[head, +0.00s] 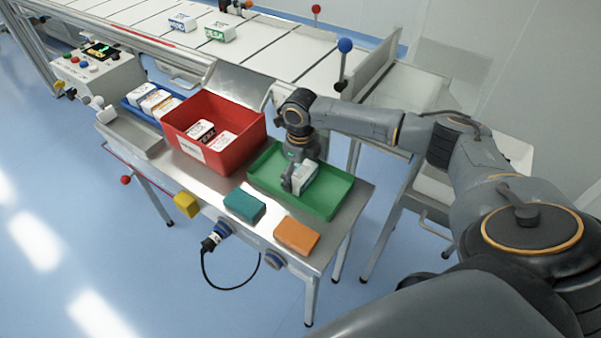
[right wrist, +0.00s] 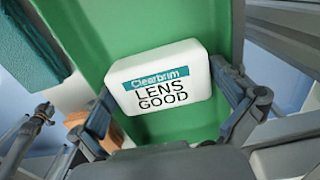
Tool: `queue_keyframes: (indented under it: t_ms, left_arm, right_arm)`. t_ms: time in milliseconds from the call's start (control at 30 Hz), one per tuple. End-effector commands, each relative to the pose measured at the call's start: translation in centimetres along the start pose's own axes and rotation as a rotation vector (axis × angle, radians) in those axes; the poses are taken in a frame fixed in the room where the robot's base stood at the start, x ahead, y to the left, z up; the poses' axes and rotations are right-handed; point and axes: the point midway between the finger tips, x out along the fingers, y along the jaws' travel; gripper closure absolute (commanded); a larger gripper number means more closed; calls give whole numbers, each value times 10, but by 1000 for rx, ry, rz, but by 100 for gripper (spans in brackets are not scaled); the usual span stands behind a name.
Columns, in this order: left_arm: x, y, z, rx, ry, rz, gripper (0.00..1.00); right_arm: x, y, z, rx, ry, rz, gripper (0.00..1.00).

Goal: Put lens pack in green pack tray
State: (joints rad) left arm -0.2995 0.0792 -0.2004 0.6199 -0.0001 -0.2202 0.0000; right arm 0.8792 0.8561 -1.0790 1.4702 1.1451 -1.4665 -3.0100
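The lens pack (head: 305,178) is a small white box with a teal band. In the right wrist view the pack (right wrist: 160,92) reads "Clearbrim LENS GOOD". My right gripper (head: 297,182) points down over the green tray (head: 333,199), with its fingers against opposite sides of the pack. In the right wrist view the fingers of the gripper (right wrist: 163,98) flank the pack's left and right ends. The pack is within the tray's outline; I cannot tell whether it touches the tray floor. My left gripper is out of view.
A red bin (head: 245,139) with several packs stands left of the tray. A blue tray (head: 134,106) with white packs is farther left. Yellow (head: 187,204), teal (head: 244,206) and orange (head: 297,236) blocks line the bench's front edge. A conveyor (head: 280,62) runs behind.

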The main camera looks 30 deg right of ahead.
Motion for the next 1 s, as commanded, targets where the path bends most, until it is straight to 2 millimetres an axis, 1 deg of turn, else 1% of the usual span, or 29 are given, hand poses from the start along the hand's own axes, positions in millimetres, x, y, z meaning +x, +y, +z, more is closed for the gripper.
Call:
queue_keyframes:
  t_ms: [167,267,367,700,833,900,1000]
  left_arm:
    - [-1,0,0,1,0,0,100]
    - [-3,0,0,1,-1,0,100]
    - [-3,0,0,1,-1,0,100]
    - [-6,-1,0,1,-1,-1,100]
    - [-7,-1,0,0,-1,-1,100]
    - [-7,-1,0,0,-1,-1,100]
    - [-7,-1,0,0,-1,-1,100]
  right_arm:
    - [-1,0,0,0,0,0,0]
    - [-7,0,0,0,-1,0,0]
    - [-20,0,1,-1,-3,-1,0]
    - [-92,0,1,0,-3,-1,0]
    - [-111,0,1,0,-2,0,0]
    - [-118,0,0,0,-1,0,0]
    - [-122,0,0,0,0,1,0]
